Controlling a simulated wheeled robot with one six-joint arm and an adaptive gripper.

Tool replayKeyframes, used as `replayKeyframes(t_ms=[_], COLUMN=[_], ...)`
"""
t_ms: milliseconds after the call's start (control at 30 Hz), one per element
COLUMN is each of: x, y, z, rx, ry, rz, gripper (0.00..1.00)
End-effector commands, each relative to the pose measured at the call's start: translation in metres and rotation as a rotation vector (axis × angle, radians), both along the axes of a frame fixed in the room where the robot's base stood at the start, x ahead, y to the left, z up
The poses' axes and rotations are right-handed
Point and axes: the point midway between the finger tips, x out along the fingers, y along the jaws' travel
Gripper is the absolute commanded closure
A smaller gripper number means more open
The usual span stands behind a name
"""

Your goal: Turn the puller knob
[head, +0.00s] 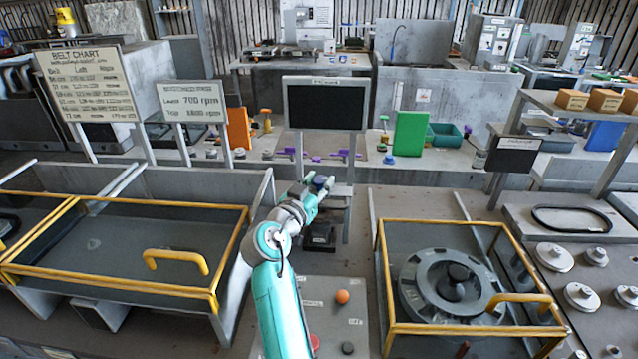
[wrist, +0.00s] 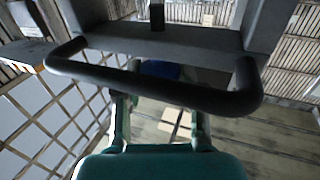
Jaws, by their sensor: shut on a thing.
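The puller knob appears to be the dark blue knob (head: 318,181), on a small grey and black stand (head: 320,236) below the black display panel. My gripper (head: 321,188) is at the knob and shut on it, with my teal arm reaching in from the front. In the wrist view, the blue top of the knob (wrist: 160,69) shows beyond the two fingers.
The black display panel (head: 327,104) stands just behind my gripper. A yellow-framed bin (head: 180,262) is at left and a yellow-framed round housing (head: 452,284) at right. A panel with orange, red and black buttons (head: 327,290) lies below my gripper.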

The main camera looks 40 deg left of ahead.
Motion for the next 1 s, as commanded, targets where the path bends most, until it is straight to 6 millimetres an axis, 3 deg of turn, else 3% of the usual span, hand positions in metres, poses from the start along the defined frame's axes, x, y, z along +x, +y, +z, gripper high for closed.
replayKeyframes(t_ms=[733, 767, 800, 867, 1000], x=[0.0004, 0.0004, 0.0004, 0.0004, 0.0003], y=[0.0005, 0.0005, 0.0005, 0.0006, 0.0008], z=[-0.0016, -0.0016, -0.0017, -0.0015, -0.0010], rx=[-0.001, -0.001, -0.001, -0.001, -0.001], ry=[0.003, 0.003, 0.003, 0.003, 0.002], rz=[-0.083, -0.083, -0.083, -0.083, -0.082], gripper=[0.95, 0.55, 0.45, 0.35, 0.35])
